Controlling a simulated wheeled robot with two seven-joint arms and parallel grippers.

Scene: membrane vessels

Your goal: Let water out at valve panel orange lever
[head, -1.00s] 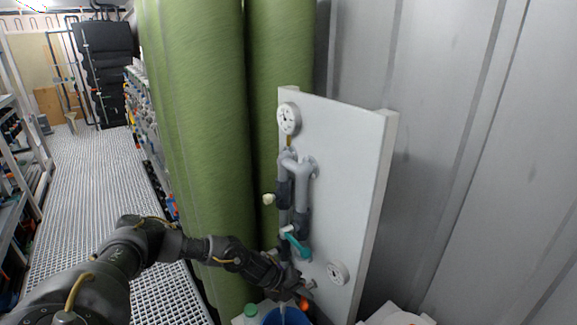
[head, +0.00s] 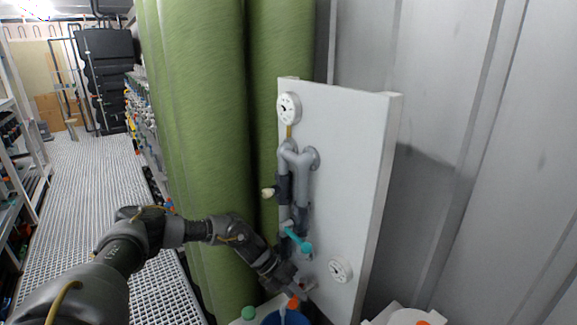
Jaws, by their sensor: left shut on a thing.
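The white valve panel (head: 345,160) stands upright in front of the green vessels, with grey pipes and a teal lever (head: 298,240). The orange lever (head: 293,302) is low at the panel's left side, just above a blue bucket (head: 270,319) cut off by the bottom edge. My left gripper (head: 297,289) reaches in from the left and is shut on the orange lever; its fingers are small and partly hidden. A pale streak shows above the bucket; I cannot tell if it is water. My right gripper is not in view.
Two tall green vessels (head: 200,130) stand left of the panel. Round gauges sit at the panel's top (head: 289,108) and lower right (head: 340,269). A white container (head: 405,317) is at the bottom right. The grated floor aisle (head: 80,190) at left is clear.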

